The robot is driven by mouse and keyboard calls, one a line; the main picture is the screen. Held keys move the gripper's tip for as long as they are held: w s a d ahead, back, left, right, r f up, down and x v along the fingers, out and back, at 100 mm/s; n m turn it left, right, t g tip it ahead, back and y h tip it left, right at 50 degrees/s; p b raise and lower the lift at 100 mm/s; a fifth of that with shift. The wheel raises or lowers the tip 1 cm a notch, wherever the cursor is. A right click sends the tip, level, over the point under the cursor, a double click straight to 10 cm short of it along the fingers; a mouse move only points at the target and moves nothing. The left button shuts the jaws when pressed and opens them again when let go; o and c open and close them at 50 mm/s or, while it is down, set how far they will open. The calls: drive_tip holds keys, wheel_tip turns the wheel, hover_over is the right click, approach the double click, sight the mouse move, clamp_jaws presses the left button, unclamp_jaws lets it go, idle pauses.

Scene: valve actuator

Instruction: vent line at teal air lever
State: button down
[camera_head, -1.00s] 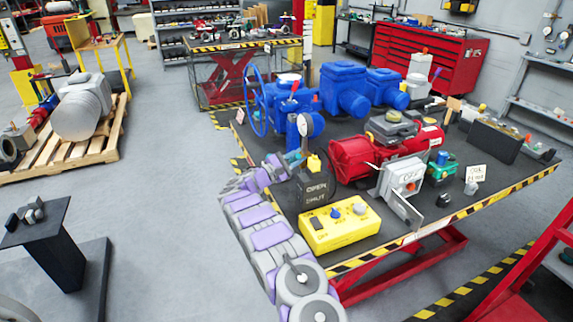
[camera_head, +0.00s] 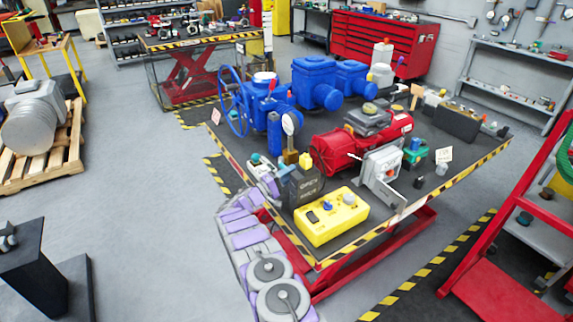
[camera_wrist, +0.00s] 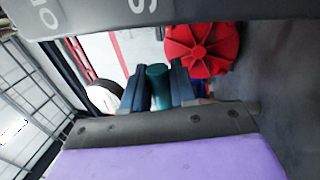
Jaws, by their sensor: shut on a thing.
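In the wrist view the teal air lever (camera_wrist: 158,86) stands between the two dark fingers of my gripper (camera_wrist: 160,90), which is shut on it. The lever's base is hidden by my wrist's grey and purple housing. In the head view my purple and grey arm reaches up along the table's left edge. Its end is by the black OPEN/SHUT box (camera_head: 306,187), and the fingers and lever are too small and hidden to tell apart there.
A yellow control box (camera_head: 330,216) sits at the table's front corner. Behind are a red motor (camera_head: 335,152), blue valve bodies (camera_head: 315,82) with a blue handwheel (camera_head: 232,100), and a pressure gauge (camera_head: 289,124). Open floor lies left; a red frame (camera_head: 500,230) stands right.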

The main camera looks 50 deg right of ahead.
drive_tip(key=shift+f+m, duration=0.3)
drive_tip(key=shift+f, duration=0.1)
drive_tip(key=c, duration=1.3)
unclamp_jaws()
drive_tip(key=shift+o, duration=1.3)
drive_tip(key=shift+w, duration=0.1)
drive_tip(key=shift+d, duration=0.1)
drive_tip(key=shift+a, duration=0.35)
drive_tip(key=p+v, duration=0.2)
drive_tip(key=v, duration=1.4)
drive_tip(key=shift+w+a+f, duration=0.2)
drive_tip(key=shift+a+f, duration=0.05)
drive_tip(key=shift+a, duration=0.05)
